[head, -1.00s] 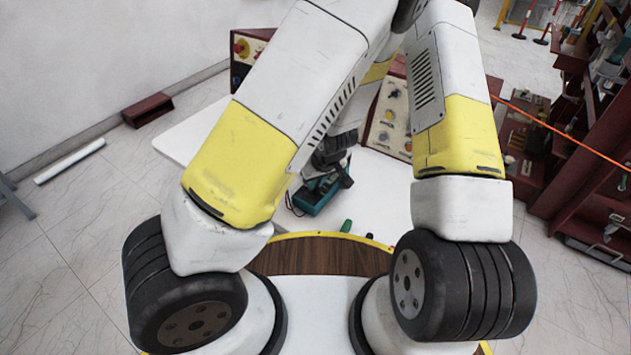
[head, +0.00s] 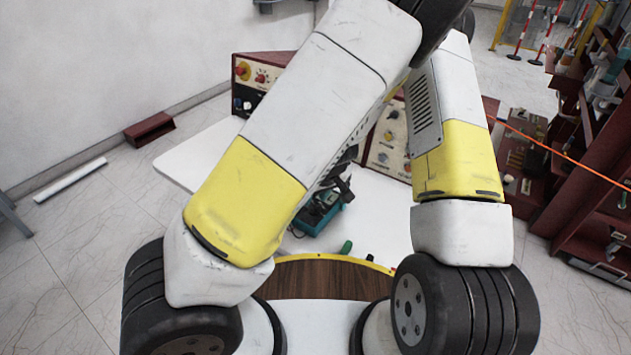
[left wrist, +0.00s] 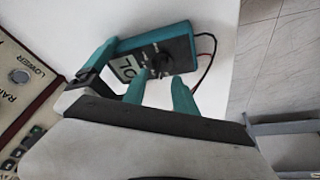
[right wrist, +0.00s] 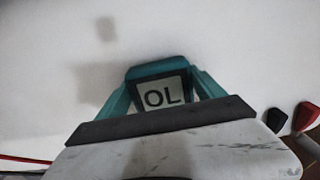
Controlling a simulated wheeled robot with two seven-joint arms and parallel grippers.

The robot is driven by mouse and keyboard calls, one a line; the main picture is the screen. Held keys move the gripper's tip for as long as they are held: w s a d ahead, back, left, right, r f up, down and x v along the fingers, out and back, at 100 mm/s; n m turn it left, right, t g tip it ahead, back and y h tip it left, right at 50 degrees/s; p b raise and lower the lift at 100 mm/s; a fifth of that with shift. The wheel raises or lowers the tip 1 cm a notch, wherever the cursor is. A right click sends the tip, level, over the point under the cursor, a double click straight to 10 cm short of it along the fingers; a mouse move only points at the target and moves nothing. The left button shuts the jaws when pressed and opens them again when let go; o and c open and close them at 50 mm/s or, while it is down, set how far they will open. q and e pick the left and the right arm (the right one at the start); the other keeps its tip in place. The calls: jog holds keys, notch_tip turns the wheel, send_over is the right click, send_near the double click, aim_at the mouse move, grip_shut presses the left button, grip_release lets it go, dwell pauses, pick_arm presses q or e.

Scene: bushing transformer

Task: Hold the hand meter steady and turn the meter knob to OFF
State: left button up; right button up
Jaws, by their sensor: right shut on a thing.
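The hand meter (head: 318,222) is teal and black and lies on the white table, partly hidden behind my left arm in the head view. The left wrist view shows the meter (left wrist: 178,44) with its round dark knob (left wrist: 161,62) and display. The display (right wrist: 164,93) reads OL in the right wrist view. My right gripper (right wrist: 160,84) is shut on the meter at its display end, a finger on each side. My left gripper (left wrist: 162,75) is open, its two teal fingertips apart and close to the knob. Whether they touch it is unclear.
Red and black leads (left wrist: 207,60) leave the meter. A control panel (head: 388,137) with knobs stands behind the table (head: 195,160). The table's left part is clear.

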pick_arm(q)
notch_tip(320, 180, up, 8)
jog(key=shift+f, duration=0.15)
jog(key=shift+o, duration=0.5)
jog(key=o, duration=0.3)
jog(key=shift+o, duration=0.7)
jog(key=shift+w+a, duration=0.1)
jog(key=shift+a, duration=0.15)
jog(key=n+g+h, duration=0.2)
jog(key=n+h, duration=0.4)
jog(key=n, duration=1.2)
send_near(314, 206)
jog(key=x, duration=0.8)
jog(key=shift+w+a+f, duration=0.1)
jog(key=shift+w, duration=0.2)
